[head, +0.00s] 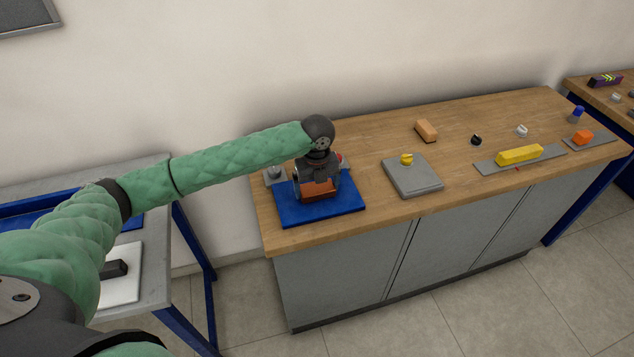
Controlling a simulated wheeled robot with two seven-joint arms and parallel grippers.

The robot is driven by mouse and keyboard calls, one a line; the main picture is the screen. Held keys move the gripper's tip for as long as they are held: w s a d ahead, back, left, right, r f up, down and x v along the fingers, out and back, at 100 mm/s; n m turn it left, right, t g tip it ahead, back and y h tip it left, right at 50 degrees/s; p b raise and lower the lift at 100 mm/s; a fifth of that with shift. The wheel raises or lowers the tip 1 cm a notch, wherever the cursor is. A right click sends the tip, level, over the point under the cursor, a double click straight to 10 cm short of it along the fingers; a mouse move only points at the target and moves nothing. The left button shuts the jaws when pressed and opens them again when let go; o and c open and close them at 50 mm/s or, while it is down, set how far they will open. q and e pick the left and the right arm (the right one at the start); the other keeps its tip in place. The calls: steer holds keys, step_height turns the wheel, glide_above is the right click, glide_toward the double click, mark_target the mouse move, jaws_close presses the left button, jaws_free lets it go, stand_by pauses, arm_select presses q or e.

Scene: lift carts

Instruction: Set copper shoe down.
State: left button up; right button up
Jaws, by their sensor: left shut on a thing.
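My left gripper (318,188) points down over a blue mat (345,205) at the left end of the wooden workbench. It is shut on a copper-brown block, the copper shoe (320,190), which shows between and below the fingers. The shoe is at or just above the mat; I cannot tell whether it touches. The gripper body hides its upper part. My right gripper is not in view.
Close to the gripper are a grey fixture (275,173) and a partly hidden red item (341,158). Right of the mat lie a grey plate with a yellow knob (413,180), an orange-tan block (426,130) and a yellow bar (519,154). A blue-framed cart (188,240) stands left.

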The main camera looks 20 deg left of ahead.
mark_target(317, 187)
arm_select(q)
steer(key=o, duration=1.7)
steer(key=shift+f, duration=0.1)
steer(key=shift+o, duration=0.2)
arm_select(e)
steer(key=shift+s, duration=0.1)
arm_select(q)
steer(key=shift+r, duration=0.3)
step_height(317, 187, up, 12)
steer(key=b, duration=0.4)
steer(key=shift+f, duration=0.15)
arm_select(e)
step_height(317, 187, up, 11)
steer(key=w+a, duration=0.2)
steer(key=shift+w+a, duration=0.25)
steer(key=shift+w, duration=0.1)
arm_select(q)
steer(key=shift+s+f, duration=0.1)
